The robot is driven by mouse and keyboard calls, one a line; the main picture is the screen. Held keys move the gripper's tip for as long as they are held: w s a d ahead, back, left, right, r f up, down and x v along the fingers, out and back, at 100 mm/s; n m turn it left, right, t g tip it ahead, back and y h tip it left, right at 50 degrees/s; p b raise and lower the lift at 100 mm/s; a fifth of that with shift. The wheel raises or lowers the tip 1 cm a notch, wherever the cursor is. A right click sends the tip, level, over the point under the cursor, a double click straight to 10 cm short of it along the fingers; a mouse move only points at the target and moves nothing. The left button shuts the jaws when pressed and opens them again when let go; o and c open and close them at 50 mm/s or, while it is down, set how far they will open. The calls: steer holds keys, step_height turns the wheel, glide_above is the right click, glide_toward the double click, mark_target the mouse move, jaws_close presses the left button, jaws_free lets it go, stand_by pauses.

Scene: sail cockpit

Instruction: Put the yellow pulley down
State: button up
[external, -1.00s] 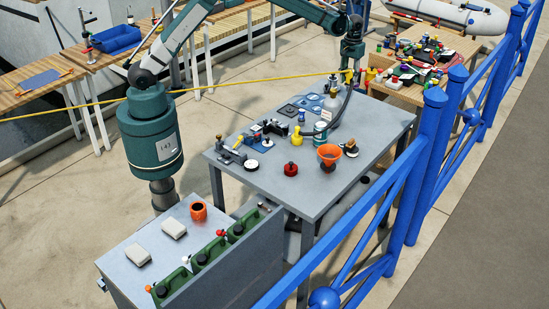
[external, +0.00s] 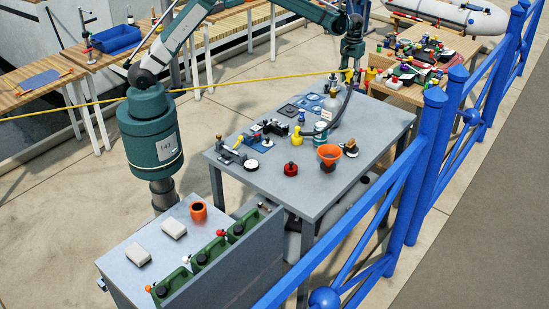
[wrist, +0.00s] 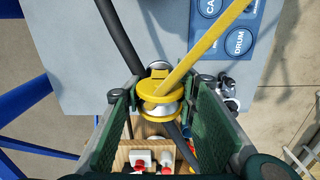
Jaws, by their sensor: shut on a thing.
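My gripper (wrist: 162,100) has its two green fingers on either side of the yellow pulley (wrist: 158,88) in the wrist view and is shut on it. The pulley has yellow cheeks and a pale metal middle. A yellow rope (wrist: 205,45) runs up and right from it. In the external view my gripper (external: 350,70) is above the far end of the grey table (external: 310,195), with a small bit of yellow pulley (external: 349,77) showing beneath it. The pulley appears held in the air, near the table's far edge.
Blue pads (wrist: 238,42), one marked DRUM, lie on the grey table. A dark hose (wrist: 118,40) crosses near the pulley. Bottles, an orange funnel (external: 329,152) and a red pot (external: 291,169) crowd the table. A cluttered wooden table (external: 405,92) stands behind; a blue railing (external: 425,140) runs along the right.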

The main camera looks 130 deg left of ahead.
mark_target(351, 69)
step_height(351, 69, up, 5)
steer(key=shift+f, duration=0.15)
steer(key=shift+w+d, duration=0.35)
steer(key=shift+d, duration=0.1)
steer(key=w+d+m, duration=0.2)
steer(key=w+d, duration=0.8)
steer(key=d, duration=0.5)
steer(key=w+d+m, duration=0.2)
steer(key=w+d, duration=0.8)
steer(key=d, duration=0.6)
steer(key=w+d+m, duration=0.2)
steer(key=w+d, duration=0.1)
steer(key=d, duration=1.5)
steer(key=w+d+m, duration=0.2)
steer(key=d+m, duration=0.1)
steer(key=d, duration=1.6)
steer(key=shift+w+a+f, duration=0.1)
steer(key=shift+a+f, duration=0.1)
steer(key=shift+f, duration=1)
steer(key=shift+a+f, duration=0.2)
steer(key=shift+f, duration=1)
steer(key=shift+f, duration=0.1)
